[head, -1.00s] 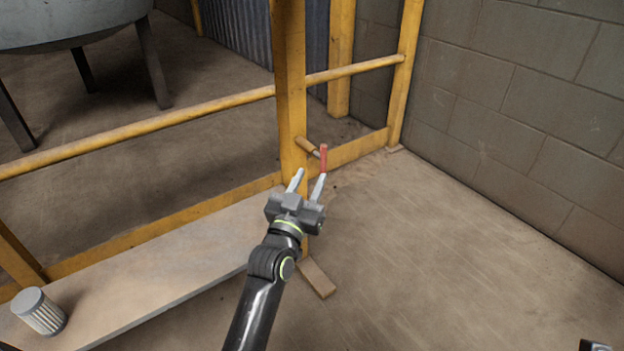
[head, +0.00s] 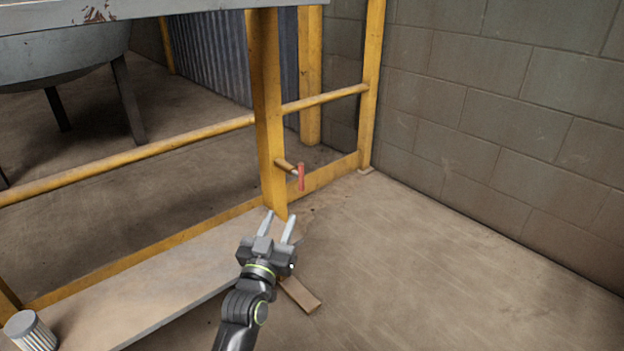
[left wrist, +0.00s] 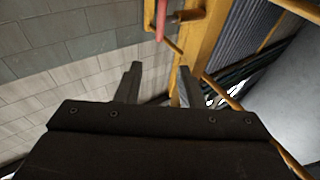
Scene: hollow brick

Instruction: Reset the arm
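My left gripper (head: 277,222) is in the lower middle of the head view, with its two pale fingers apart and nothing between them. In the left wrist view (left wrist: 158,82) the fingers also stand apart and empty. A red handle (head: 301,177) sticks out from the yellow post (head: 268,110), just beyond and above the fingertips, not touched by them. The red handle also shows at the top of the left wrist view (left wrist: 160,20). My right gripper does not show.
A yellow rail (head: 130,145) runs left from the post. A pale board (head: 150,285) carries a ribbed cylinder (head: 30,332) at lower left. A small wooden piece (head: 299,294) lies on the floor by my arm. A block wall (head: 500,100) stands at right; the floor before it is clear.

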